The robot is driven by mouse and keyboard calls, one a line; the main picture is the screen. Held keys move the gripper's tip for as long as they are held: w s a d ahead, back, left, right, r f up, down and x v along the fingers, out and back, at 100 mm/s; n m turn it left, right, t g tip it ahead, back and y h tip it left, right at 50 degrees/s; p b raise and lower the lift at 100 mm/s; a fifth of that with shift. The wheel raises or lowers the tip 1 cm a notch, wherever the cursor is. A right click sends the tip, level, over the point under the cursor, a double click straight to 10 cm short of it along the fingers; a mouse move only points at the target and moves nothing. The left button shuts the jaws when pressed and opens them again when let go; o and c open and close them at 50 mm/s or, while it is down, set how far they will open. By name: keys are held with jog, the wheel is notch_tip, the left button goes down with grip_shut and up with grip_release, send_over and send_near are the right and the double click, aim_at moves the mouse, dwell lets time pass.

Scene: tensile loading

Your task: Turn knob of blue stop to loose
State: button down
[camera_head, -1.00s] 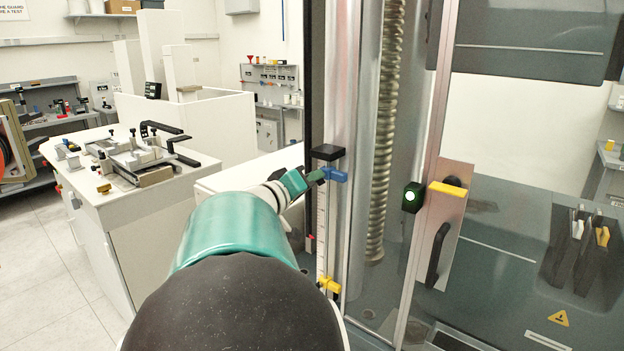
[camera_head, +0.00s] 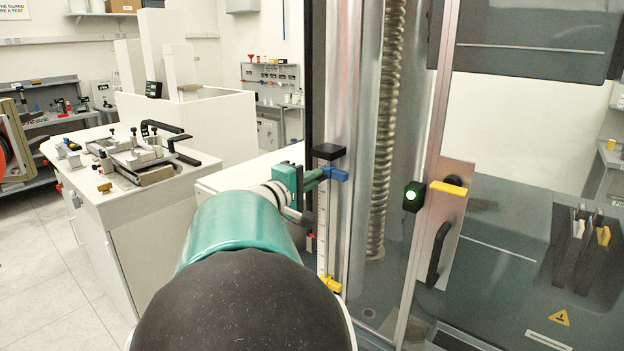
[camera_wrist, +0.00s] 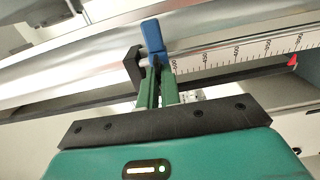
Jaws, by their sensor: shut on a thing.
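The blue stop (camera_head: 336,174) sits near the top of the ruled scale on the machine's column, just under a black block (camera_head: 328,152). The blue stop also shows in the wrist view (camera_wrist: 152,36), beside the black block (camera_wrist: 133,68). My gripper (camera_head: 318,176) reaches the stop from the left. In the wrist view my gripper's green fingers (camera_wrist: 158,68) are close together at the stop's near side, shut on its knob, which is mostly hidden between the fingertips. I cannot tell whether the knob is tight or loose.
A yellow stop (camera_head: 329,284) sits lower on the same scale (camera_head: 322,230). A red pointer (camera_wrist: 293,60) shows by the scale in the wrist view. A guard door with a black handle (camera_head: 438,254) and a green-lit box (camera_head: 413,196) stand to the right. A white bench (camera_head: 130,200) is at left.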

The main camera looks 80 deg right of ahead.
dwell(0.3)
jog(key=c, duration=1.6)
grip_release()
jog(key=shift+a, duration=0.15)
jog(key=v, duration=1.3)
jog(key=shift+w+a, duration=0.2)
jog(key=shift+a, duration=0.05)
